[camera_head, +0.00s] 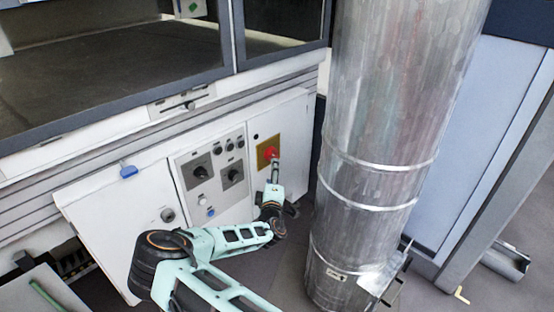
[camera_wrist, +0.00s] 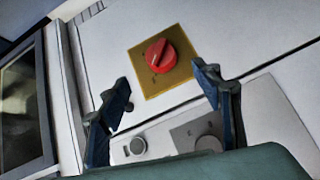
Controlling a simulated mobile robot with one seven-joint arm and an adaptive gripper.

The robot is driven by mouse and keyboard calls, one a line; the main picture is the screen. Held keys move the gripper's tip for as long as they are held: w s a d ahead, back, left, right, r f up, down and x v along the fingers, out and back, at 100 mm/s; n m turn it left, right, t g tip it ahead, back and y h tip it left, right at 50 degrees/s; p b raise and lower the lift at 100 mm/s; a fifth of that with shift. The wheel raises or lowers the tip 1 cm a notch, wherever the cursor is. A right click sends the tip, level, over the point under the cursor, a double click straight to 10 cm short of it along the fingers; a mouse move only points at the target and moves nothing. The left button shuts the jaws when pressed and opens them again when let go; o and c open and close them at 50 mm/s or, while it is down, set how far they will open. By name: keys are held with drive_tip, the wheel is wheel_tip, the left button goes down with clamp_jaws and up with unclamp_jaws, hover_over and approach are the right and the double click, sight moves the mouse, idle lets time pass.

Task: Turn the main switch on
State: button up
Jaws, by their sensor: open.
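The main switch is a red rotary knob (camera_wrist: 160,56) on a yellow square plate (camera_wrist: 180,73), on a white cabinet door. In the wrist view the knob has a pale mark and stands between and beyond my fingertips. My gripper (camera_wrist: 165,88) is open and empty, with one dark blue finger on each side, apart from the knob. In the head view the yellow plate (camera_head: 262,152) is on the right cabinet door. My gripper (camera_head: 275,162) is right in front of it and covers part of the red knob (camera_head: 269,153).
A control panel (camera_head: 189,162) with black dials and buttons is left of the switch. A large metal duct (camera_head: 370,130) rises close to the right of my arm. A glass-fronted housing (camera_head: 110,60) is above the cabinet.

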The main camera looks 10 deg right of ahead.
sight(272, 154)
drive_tip(key=w+d+f+b, duration=0.1)
drive_tip(key=w+b, duration=0.1)
drive_tip(key=w, duration=0.8)
drive_tip(key=shift+w+d+b, duration=0.3)
drive_tip(key=shift+b, duration=0.05)
drive_tip(key=c, duration=1.2)
drive_tip(key=shift+o, duration=0.2)
drive_tip(key=shift+r, duration=0.1)
